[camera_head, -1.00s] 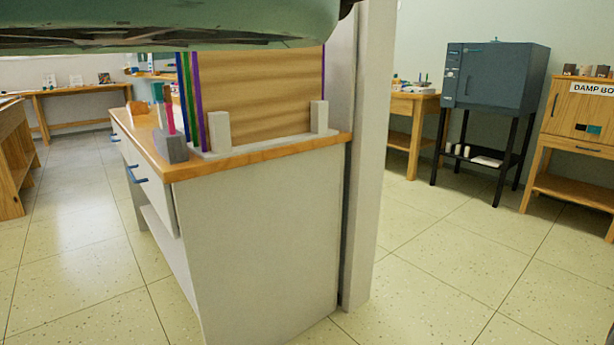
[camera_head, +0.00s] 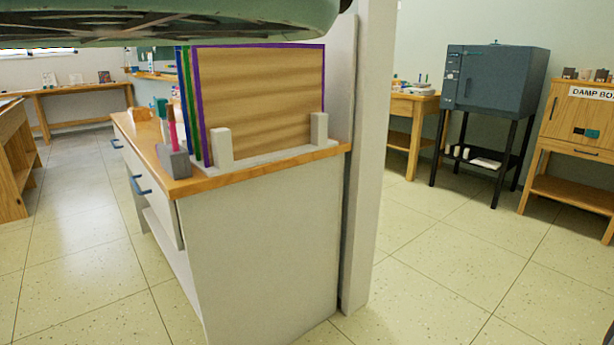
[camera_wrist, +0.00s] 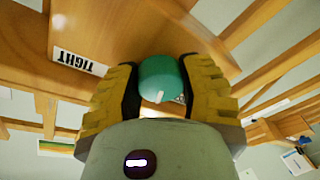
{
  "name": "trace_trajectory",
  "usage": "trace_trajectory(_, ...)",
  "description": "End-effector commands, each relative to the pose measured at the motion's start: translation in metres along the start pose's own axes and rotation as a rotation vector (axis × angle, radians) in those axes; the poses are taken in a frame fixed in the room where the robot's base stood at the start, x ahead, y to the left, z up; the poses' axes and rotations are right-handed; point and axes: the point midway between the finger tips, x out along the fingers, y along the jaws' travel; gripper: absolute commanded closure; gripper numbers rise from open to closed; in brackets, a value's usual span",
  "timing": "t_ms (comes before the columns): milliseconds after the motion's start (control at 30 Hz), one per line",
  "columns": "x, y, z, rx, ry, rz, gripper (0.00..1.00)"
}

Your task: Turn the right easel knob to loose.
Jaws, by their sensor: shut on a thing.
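In the wrist view, a round teal knob (camera_wrist: 158,72) with a small white mark sits on the wooden easel (camera_wrist: 130,42). My gripper (camera_wrist: 160,88) is shut on the knob, with one yellow-and-black finger on each side of it. A white label reading TIGHT (camera_wrist: 80,61) shows upside down on the wood to the left of the knob. No label reading loose is in sight. The white mark is on the lower part of the knob, near my palm. The head view shows neither the knob nor my fingers.
In the head view, a white cabinet with a wooden top (camera_head: 262,165) stands close in front, holding upright boards (camera_head: 260,95). A pale post (camera_head: 368,150) rises beside it. A dark kiln (camera_head: 495,75) stands at the right. Open tiled floor lies between.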

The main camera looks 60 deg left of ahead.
Motion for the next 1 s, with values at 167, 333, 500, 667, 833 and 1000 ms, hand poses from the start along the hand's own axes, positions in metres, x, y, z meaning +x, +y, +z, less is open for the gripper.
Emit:
trace_trajectory(167,-0.0004,-0.0016,-0.0007,-0.001,0.002,-0.003,0.96)
trace_trajectory(333,-0.0004,-0.0017,-0.0006,0.000,0.002,-0.004,0.56)
trace_trajectory(500,-0.0003,-0.0014,-0.0006,0.000,0.002,-0.003,0.38)
trace_trajectory(667,-0.0002,-0.0007,-0.0006,0.000,0.002,-0.001,0.26)
trace_trajectory(833,0.0000,0.0004,-0.0009,-0.001,0.002,0.001,0.26)
trace_trajectory(1000,0.0001,0.0012,-0.0011,-0.001,0.003,0.003,0.26)
